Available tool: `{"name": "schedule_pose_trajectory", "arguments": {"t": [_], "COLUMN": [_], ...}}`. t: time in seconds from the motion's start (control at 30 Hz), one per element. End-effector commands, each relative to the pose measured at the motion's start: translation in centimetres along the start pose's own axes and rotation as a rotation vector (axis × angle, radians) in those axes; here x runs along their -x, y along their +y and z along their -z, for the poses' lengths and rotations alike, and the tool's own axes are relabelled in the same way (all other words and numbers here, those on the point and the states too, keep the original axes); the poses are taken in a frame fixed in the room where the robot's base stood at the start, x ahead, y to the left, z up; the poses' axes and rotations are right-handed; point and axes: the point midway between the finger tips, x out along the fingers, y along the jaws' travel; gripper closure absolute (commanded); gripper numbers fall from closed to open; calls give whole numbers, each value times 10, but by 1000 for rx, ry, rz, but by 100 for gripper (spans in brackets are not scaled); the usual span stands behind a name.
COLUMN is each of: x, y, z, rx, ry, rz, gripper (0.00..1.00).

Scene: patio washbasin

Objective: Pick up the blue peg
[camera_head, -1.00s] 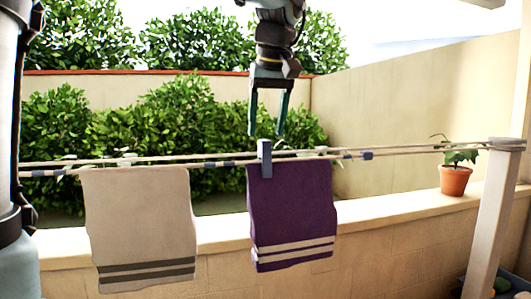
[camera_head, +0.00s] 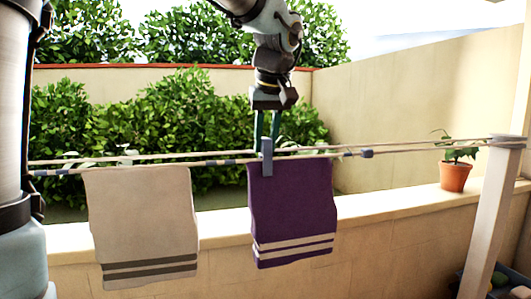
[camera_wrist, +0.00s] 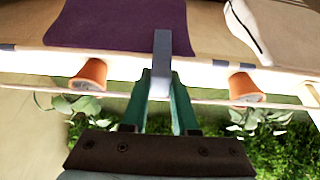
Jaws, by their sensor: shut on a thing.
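The blue peg (camera_head: 266,158) is a grey-blue clip standing upright on the clothesline, over the top edge of the purple towel (camera_head: 290,205). My gripper (camera_head: 267,137) comes down from above, and its green fingers are shut on the upper end of the peg. In the wrist view the peg (camera_wrist: 161,64) lies between the tips of the two fingers (camera_wrist: 160,88). The peg's lower part overlaps the purple towel (camera_wrist: 120,22). The exact finger contact is small in the head view.
A beige towel (camera_head: 142,225) hangs to the left on the same lines (camera_head: 215,162). A post (camera_head: 490,225) holds the lines at the right. A potted plant (camera_head: 455,176) stands on the low wall (camera_head: 395,203) behind.

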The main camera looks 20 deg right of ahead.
Motion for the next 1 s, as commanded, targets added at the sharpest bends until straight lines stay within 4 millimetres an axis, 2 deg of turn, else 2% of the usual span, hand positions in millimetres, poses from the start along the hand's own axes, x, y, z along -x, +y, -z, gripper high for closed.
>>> {"name": "schedule_pose_trajectory", "arguments": {"t": [0.03, 0.13, 0.17, 0.67, 0.83, 1.0], "x": [0, 0, 0, 2, 15, 37], "y": [0, 0, 0, 0, 1, 1], "z": [0, 0, 0, 1, 6, 16], "rx": [0, 0, 0, 0, 0, 1], "ry": [0, 0, 0, 1, 3, 3], "rz": [0, 0, 0, 0, -1, -3], "gripper": [88, 99, 100, 100, 100, 100]}}
